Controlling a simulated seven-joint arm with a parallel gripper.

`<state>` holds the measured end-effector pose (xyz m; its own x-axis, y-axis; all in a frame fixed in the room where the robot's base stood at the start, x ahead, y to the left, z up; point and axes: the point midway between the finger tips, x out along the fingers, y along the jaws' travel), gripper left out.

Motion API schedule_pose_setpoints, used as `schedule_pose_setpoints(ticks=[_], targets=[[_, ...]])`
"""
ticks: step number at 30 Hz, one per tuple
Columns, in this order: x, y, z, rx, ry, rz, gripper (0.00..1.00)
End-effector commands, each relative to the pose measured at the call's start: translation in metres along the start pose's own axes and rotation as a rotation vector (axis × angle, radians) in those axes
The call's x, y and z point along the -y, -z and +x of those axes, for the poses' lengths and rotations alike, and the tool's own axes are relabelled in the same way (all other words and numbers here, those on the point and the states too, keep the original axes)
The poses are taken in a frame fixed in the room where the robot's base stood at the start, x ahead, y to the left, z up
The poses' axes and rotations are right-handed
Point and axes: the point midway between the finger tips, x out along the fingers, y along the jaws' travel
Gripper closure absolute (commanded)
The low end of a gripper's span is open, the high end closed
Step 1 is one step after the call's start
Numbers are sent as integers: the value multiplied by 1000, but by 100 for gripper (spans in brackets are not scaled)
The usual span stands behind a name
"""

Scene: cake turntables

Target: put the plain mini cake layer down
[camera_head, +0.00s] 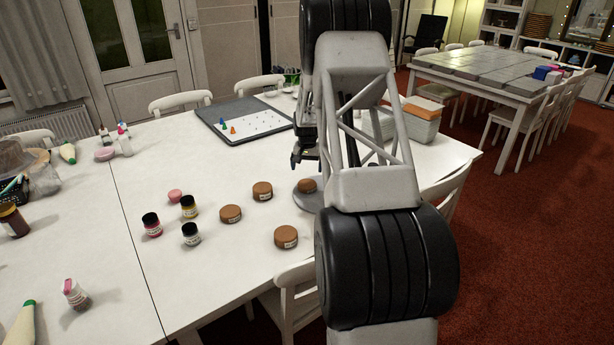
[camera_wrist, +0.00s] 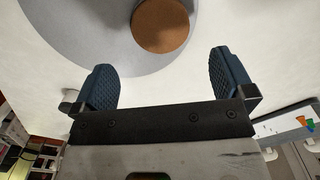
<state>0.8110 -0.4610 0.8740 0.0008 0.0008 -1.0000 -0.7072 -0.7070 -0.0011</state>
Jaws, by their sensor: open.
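A small round brown cake layer (camera_head: 306,185) sits on a grey round turntable (camera_head: 300,202). In the wrist view the cake layer (camera_wrist: 160,26) shows a bare brown top, and the grey turntable (camera_wrist: 85,50) lies beneath it. My gripper (camera_head: 299,160) hangs just behind and above the turntable in the head view. In the wrist view my gripper (camera_wrist: 166,78) is open, its blue fingers wide apart with nothing between them, and the cake layer lies beyond the fingertips. My arm hides the right part of the turntable in the head view.
Three labelled brown rounds (camera_head: 262,191) (camera_head: 230,214) (camera_head: 286,237) stand left of the turntable. Small jars (camera_head: 190,207) stand farther left. A board with coloured cones (camera_head: 240,122) lies at the back, and grey boxes (camera_head: 414,122) stand at the back right. Bare white table lies between.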

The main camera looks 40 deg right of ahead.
Motion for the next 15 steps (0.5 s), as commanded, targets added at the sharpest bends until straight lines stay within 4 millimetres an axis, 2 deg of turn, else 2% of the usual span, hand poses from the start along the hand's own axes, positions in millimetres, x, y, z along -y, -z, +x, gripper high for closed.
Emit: schedule_pose_setpoints(ticks=[6,15], targets=[[0,0,-27,-1,0,0,0],[0,0,-38,0,0,0,0]])
